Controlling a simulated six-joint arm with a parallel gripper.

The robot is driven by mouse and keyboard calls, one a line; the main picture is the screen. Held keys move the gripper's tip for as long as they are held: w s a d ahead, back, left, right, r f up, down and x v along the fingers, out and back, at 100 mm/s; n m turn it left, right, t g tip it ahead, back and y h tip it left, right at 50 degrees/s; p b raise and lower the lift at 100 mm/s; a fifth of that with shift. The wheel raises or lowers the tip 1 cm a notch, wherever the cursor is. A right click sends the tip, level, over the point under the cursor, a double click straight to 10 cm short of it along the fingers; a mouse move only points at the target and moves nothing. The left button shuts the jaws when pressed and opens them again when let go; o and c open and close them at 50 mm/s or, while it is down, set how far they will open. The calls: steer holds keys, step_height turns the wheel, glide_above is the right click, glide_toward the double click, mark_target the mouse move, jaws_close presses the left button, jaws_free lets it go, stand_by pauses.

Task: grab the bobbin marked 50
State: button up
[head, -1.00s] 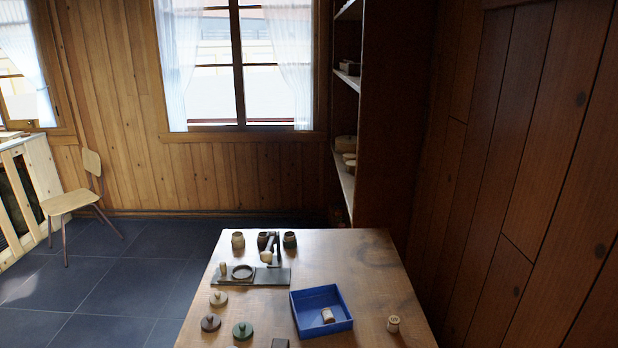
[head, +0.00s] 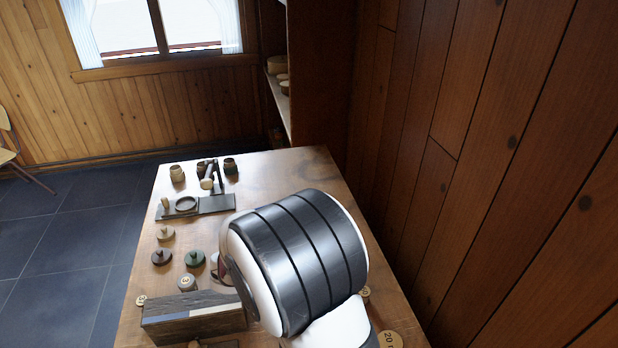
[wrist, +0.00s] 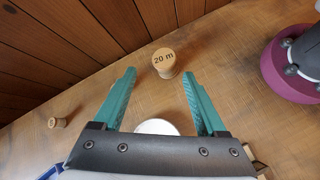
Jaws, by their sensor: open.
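My gripper (wrist: 159,73) shows in the wrist view with two teal fingers apart and nothing clearly held. A wooden bobbin marked "20 m" (wrist: 163,62) stands just beyond the fingertips. It shows in the head view at the bottom edge, marked 20 (head: 392,340). A smaller wooden bobbin (wrist: 59,122) is left of the fingers in the wrist view, its mark unreadable. A pale round thing (wrist: 157,127) lies between the finger bases, partly hidden. I can read no 50 on anything. My arm hides part of the table in the head view, and the gripper is not visible there.
The wooden table (head: 270,172) also holds a dark block (head: 193,318), knobbed discs (head: 194,258) and small pots (head: 230,165) on the left and back. A blue edge (wrist: 50,173) shows at the lower left of the wrist view. A plank wall (head: 480,150) rises at the right.

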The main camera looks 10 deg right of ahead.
steer(key=w+a+f+n+t+h, duration=0.1)
steer(key=w+f+n, duration=0.2)
steer(key=w+a+f+n+t+h, duration=0.1)
steer(key=w+f+n+t, duration=0.1)
steer(key=f+n, duration=0.1)
steer(key=w+a+f+n+t+h, duration=0.1)
steer(key=w+f+n+t, duration=0.1)
steer(key=w+n, duration=0.1)
steer(key=shift+w+a+f+n, duration=0.1)
steer(key=shift+w+f+n, duration=0.2)
steer(key=shift+w+f, duration=0.1)
steer(key=x, duration=1.5)
steer(key=shift+f, duration=0.15)
jaws_close()
